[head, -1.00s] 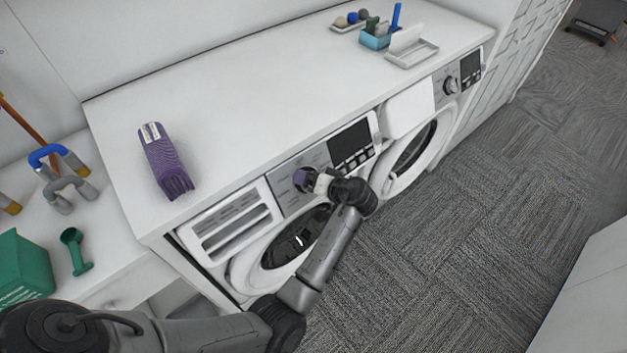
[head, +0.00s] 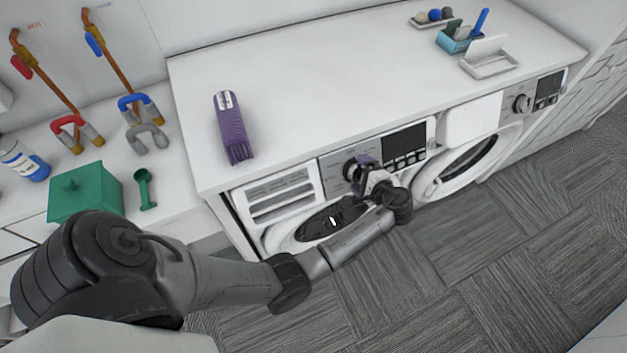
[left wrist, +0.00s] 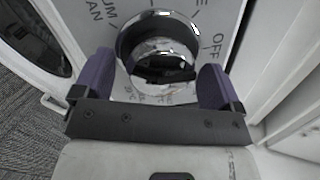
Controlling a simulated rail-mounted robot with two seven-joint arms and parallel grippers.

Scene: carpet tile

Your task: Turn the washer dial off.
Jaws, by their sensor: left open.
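The washer dial (head: 351,169) is a round dark and chrome knob on the control panel of the left machine. In the left wrist view the dial (left wrist: 158,45) fills the upper middle, with printed labels around it and "OFF" (left wrist: 217,45) to its right. My left gripper (head: 366,168) is in front of the panel, close to the dial. Its purple fingers (left wrist: 155,84) are open, one on each side of the dial's lower part. I cannot tell whether they touch it. My right gripper is not in view.
A second machine with its own dial (head: 522,103) stands to the right. A purple package (head: 232,128) lies on the white top (head: 330,85). A green box (head: 85,192) and green scoop (head: 145,188) are on the left counter. Grey carpet in front is clear.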

